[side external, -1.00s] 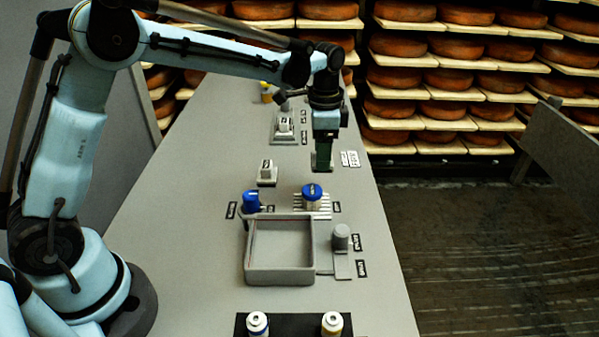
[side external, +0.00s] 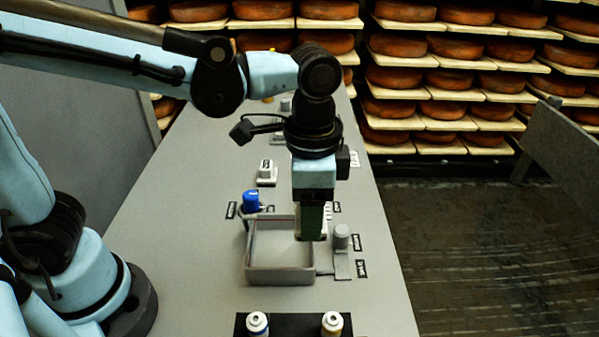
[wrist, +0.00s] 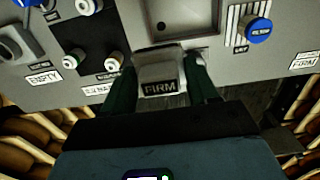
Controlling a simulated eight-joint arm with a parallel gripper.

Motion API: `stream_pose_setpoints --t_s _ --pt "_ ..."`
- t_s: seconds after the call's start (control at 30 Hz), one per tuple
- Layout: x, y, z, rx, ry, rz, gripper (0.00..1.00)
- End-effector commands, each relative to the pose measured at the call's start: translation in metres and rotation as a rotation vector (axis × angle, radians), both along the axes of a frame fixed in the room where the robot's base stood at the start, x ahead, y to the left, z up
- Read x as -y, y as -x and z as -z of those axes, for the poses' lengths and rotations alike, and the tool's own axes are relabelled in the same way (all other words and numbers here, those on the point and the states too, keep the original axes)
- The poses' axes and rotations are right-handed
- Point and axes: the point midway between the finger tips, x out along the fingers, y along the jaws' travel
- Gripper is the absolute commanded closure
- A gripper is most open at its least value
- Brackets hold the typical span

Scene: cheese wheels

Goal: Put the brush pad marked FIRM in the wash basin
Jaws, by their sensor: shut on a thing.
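The brush pad marked FIRM (wrist: 160,87) is pale grey with a dark label. In the wrist view it sits between the green fingers of my gripper (wrist: 160,75), which is shut on it. In the side external view my gripper (side external: 311,236) points down over the back right part of the wash basin, and the pad cannot be made out clearly there. The wash basin (side external: 280,277) is a grey, square, open tray. It looks empty, and its floor with a dark drain hole also shows at the top of the wrist view (wrist: 190,20).
A blue bottle (side external: 251,201) stands behind the basin's left corner. A grey cylinder (side external: 341,237) stands at its right. Two white-topped bottles (side external: 257,323) (side external: 332,323) stand in front on a black mat. A small pale block (side external: 267,173) sits farther back.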

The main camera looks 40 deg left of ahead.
Motion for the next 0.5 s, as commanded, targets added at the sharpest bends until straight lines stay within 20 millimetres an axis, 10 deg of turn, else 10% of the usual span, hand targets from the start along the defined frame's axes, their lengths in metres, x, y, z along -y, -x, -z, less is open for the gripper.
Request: stream_pose_setpoints --t_s 0.2,0.5 --pt "0.008 0.062 0.006 0.000 0.000 0.005 0.72" --pt "0.005 0.090 0.016 0.000 0.000 -0.002 0.72"
